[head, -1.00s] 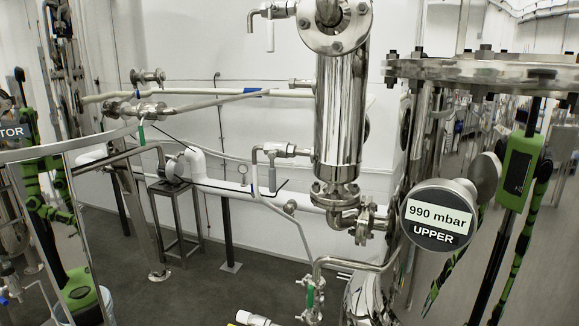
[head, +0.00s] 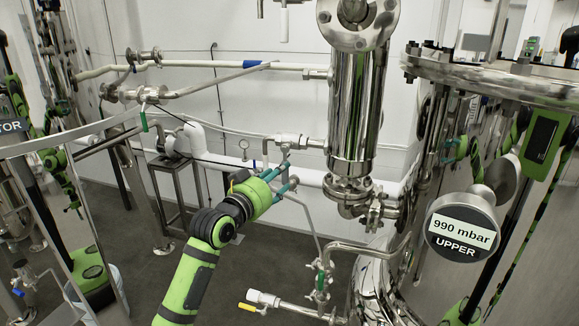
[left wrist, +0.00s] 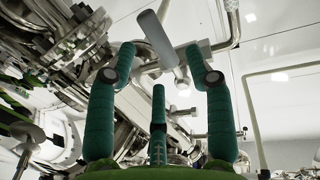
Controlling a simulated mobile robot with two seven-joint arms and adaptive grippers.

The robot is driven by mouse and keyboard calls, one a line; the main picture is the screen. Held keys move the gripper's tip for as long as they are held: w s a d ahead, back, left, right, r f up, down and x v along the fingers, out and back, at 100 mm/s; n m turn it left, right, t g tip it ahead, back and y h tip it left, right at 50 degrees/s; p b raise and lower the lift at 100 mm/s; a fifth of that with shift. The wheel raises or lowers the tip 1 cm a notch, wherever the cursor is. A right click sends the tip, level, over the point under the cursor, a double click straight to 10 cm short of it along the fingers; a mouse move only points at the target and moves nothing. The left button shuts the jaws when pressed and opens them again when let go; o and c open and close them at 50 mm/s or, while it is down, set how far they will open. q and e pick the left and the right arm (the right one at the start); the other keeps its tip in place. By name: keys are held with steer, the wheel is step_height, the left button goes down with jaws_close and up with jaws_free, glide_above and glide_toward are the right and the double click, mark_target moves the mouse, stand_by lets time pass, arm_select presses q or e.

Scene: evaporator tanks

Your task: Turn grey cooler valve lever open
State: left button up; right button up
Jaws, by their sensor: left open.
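The cooler valve (head: 290,141) sits on a thin pipe left of the upright polished steel cylinder. In the left wrist view, a grey lever (left wrist: 157,38) points up and to the left, seen in the gap between my fingertips. I cannot tell whether they touch it. My left gripper (head: 289,173) has green-teal fingers and is just below the valve in the head view, where it hides most of the lever. In the left wrist view, the left gripper (left wrist: 160,58) is open with fingers spread. My right gripper is not seen directly.
A large steel tank (head: 500,85) with a round gauge (head: 463,228) reading 990 mbar stands at right. Another valve with a green handle (head: 321,280) is below the cylinder (head: 357,105). A white-ended valve with a yellow handle (head: 262,300) is at the bottom. Shiny surfaces reflect my arms.

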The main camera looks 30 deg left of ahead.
mark_target(287, 170)
arm_select(q)
steer(key=shift+w+a+p, duration=0.1)
steer(key=shift+w+p, duration=0.55)
steer(key=shift+w, duration=1.75)
jaws_close()
